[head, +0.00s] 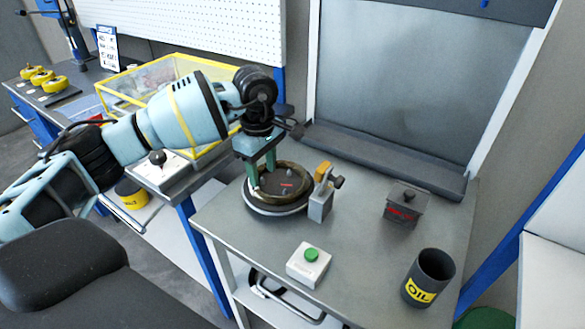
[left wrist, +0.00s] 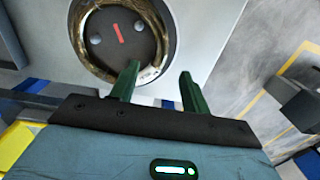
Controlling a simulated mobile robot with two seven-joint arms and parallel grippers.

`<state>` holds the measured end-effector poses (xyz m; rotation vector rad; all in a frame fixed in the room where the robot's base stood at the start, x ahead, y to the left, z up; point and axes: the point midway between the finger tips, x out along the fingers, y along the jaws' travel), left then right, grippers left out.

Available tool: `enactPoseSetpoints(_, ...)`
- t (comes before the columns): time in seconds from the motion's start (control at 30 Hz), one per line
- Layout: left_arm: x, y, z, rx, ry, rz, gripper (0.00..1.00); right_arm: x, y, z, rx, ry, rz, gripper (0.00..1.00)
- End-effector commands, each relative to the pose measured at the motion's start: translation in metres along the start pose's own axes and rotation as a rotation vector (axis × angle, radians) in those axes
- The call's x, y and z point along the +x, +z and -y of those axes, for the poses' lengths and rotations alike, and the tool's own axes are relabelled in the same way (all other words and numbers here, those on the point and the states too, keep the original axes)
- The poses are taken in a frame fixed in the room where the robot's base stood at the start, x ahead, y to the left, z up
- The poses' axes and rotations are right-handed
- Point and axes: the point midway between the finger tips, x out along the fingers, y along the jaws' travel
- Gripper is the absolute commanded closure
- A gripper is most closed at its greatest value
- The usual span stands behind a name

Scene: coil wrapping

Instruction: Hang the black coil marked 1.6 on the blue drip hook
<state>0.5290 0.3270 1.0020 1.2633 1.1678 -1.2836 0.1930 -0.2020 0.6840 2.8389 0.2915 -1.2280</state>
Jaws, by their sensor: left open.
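A dark brownish coil-like ring (head: 304,198) lies around a dark round hub with a red mark, on a light round base on the metal table. It also shows in the left wrist view (left wrist: 85,57). No 1.6 marking is legible on it, and I cannot tell whether it is the black coil. My left gripper (head: 261,172) is open with its green fingers pointing down at the ring's edge. In the left wrist view the left gripper (left wrist: 158,76) has one finger overlapping the rim and one outside it. I cannot tell whether they touch. No blue drip hook is clearly identifiable. My right gripper is out of view.
A grey block with an orange top (head: 321,190) stands right beside the round base. A green-button box (head: 308,264), a dark lidded box (head: 404,207) and an OIL cup (head: 430,277) stand on the table. A yellow-framed clear case (head: 160,80) is behind my left arm.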

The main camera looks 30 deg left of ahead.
Motion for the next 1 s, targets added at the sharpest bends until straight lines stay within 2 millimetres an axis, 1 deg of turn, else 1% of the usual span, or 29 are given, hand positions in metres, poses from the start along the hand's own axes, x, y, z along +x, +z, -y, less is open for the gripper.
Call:
enactPoseSetpoints(0.07, -0.001, -0.003, 0.000, -0.001, 0.000, -0.009, 0.53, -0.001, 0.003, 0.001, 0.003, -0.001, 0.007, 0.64)
enactPoseSetpoints(0.17, -0.001, -0.003, 0.000, -0.001, -0.001, -0.010, 0.53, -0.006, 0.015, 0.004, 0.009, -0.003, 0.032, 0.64)
enactPoseSetpoints(0.23, 0.001, -0.003, 0.000, -0.001, -0.001, -0.010, 0.53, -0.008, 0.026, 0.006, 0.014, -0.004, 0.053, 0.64)
enactPoseSetpoints(0.3, 0.005, -0.003, 0.000, -0.001, -0.002, -0.010, 0.53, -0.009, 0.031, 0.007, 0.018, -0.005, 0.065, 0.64)
enactPoseSetpoints(0.5, 0.024, -0.003, 0.000, -0.001, -0.001, -0.008, 0.53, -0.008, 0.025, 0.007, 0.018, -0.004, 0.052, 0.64)
enactPoseSetpoints(0.63, 0.025, -0.002, -0.001, -0.001, 0.001, -0.007, 0.53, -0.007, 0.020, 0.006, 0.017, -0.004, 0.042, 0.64)
enactPoseSetpoints(0.7, 0.029, -0.002, -0.001, -0.002, 0.000, -0.007, 0.53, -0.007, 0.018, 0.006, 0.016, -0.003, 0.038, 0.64)
enactPoseSetpoints(0.77, 0.036, -0.003, -0.002, -0.002, -0.002, -0.008, 0.53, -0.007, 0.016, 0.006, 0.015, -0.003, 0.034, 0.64)
enactPoseSetpoints(0.9, 0.056, -0.003, -0.006, -0.001, 0.000, -0.007, 0.53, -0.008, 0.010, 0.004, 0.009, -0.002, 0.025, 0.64)
enactPoseSetpoints(1.0, 0.068, -0.003, -0.006, -0.002, 0.000, -0.007, 0.53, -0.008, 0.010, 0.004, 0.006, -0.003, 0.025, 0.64)
